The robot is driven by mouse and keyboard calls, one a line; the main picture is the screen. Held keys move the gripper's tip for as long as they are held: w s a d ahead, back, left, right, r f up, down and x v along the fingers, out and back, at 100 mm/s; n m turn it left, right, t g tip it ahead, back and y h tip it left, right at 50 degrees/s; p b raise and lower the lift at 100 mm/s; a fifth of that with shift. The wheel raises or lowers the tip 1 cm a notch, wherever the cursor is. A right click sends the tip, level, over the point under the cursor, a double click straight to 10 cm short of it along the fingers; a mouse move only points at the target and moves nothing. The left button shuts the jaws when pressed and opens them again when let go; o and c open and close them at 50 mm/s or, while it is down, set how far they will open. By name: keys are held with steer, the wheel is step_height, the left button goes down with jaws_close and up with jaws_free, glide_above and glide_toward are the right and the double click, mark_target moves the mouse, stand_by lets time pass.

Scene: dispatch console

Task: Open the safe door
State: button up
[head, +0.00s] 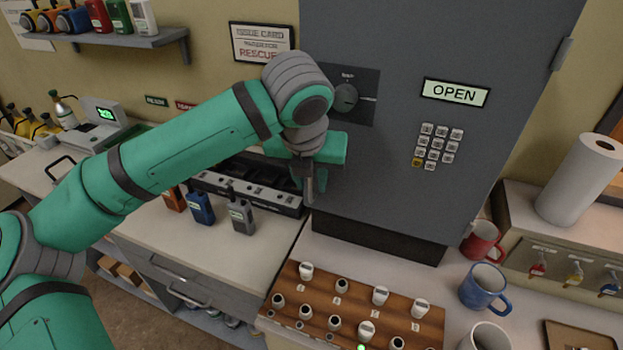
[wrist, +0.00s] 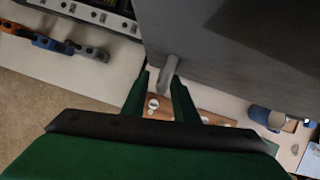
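The safe (head: 400,190) is a large dark grey box with a lit OPEN display (head: 455,93), a white keypad (head: 437,146) and a dial (head: 346,97). Its door looks shut, with a hinge (head: 562,54) at the right edge. A grey bar handle (head: 309,188) stands out at the door's left side. My gripper (head: 318,180) is at this handle and partly hides it. In the wrist view, the green fingers of my gripper (wrist: 161,80) are apart, with the handle (wrist: 169,70) between or just beyond their tips. Contact with it is not clear.
A wooden peg board (head: 350,310) with white knobs lies below the door on the counter. A red mug (head: 482,241), a blue mug (head: 486,289) and a paper roll (head: 581,178) stand at the right. Radios (head: 241,216) stand left of the safe.

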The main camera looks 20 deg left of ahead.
steer(key=shift+s+a, duration=0.1)
jaws_close()
stand_by(1.3)
